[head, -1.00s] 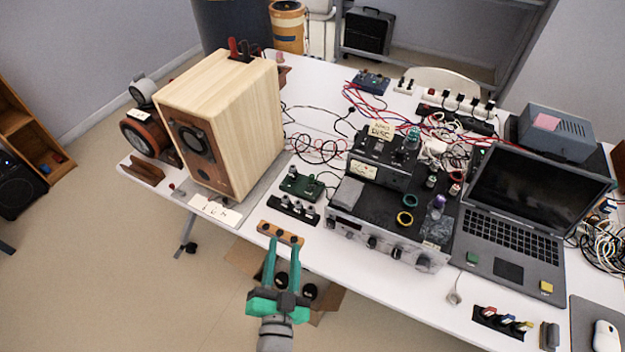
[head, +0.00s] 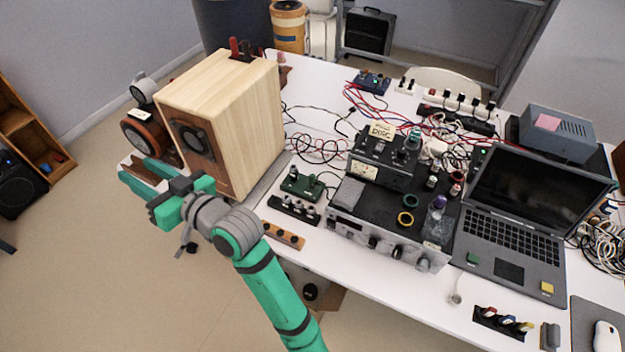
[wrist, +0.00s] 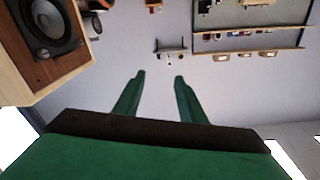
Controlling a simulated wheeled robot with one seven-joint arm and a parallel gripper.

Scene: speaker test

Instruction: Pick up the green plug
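I cannot single out a green plug for sure in either view. A small green block (head: 473,258) sits on the laptop's front left corner, and a green-topped part (head: 413,137) stands on the black device. My gripper (head: 135,171) is at the left, in front of the wooden speaker and away from these. In the wrist view my gripper (wrist: 158,76) has its fingers apart, with nothing between them.
The wooden speaker (head: 240,120) stands close to my gripper; it also shows in the wrist view (wrist: 25,60). A grey instrument (head: 380,240), a laptop (head: 515,220) and many loose cables crowd the table. Free floor (head: 130,260) lies in front, at the left.

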